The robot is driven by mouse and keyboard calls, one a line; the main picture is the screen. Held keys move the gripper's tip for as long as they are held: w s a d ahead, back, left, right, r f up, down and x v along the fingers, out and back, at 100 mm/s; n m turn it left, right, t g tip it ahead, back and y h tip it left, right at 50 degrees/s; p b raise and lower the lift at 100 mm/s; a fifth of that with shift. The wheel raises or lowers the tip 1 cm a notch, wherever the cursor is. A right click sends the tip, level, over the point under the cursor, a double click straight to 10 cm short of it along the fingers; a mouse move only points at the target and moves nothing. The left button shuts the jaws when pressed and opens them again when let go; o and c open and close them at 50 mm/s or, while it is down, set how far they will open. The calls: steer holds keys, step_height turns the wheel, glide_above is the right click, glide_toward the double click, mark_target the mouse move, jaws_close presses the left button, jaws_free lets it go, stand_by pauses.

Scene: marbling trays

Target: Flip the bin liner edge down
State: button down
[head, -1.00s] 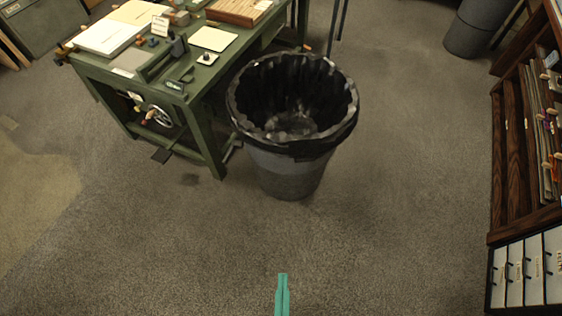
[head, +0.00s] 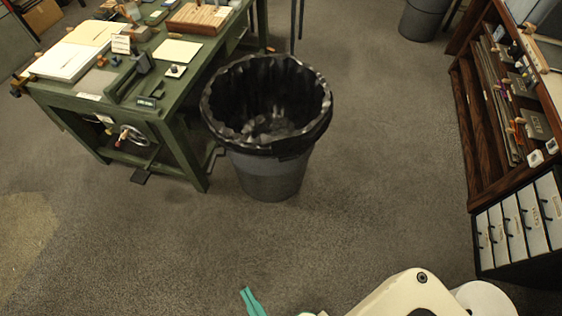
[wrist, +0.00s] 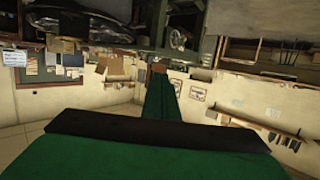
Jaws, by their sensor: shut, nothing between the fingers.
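A grey round bin (head: 270,178) stands upright on the carpet in the middle of the head view. A black bin liner (head: 316,133) lines it, and its edge is folded over the rim all the way round where I can see. My gripper (head: 249,298) shows as teal fingertips at the bottom edge of the head view, shut and empty, well apart from the bin and nearer to me. In the wrist view my green gripper (wrist: 160,90) points ahead with its fingers together. The liner cannot be made out surely in the wrist view.
A green workbench (head: 182,135) with trays and papers stands close against the bin's left side. A dark wooden shelf (head: 470,130) with files and white drawers (head: 510,228) is at the right. Another grey bin (head: 424,18) stands at the back right. Carpet in front is clear.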

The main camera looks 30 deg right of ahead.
steer(key=w+d+f+m+g+h, duration=0.15)
steer(key=w+d+f, duration=0.35)
steer(key=w+d, duration=0.55)
steer(key=w+d+f+m+g+h, duration=0.1)
steer(key=w+d+f+m+h, duration=0.15)
steer(key=w+d+f, duration=0.75)
steer(key=w+d+r, duration=0.2)
steer(key=d+r, duration=0.6)
steer(key=d, duration=0.4)
steer(key=shift+w, duration=0.25)
steer(key=shift+w+d, duration=0.1)
steer(key=s+f+x, duration=0.1)
steer(key=f+x, duration=0.1)
steer(key=x, duration=1)
steer(key=shift+w+f+n, duration=0.3)
steer(key=shift+f, duration=0.05)
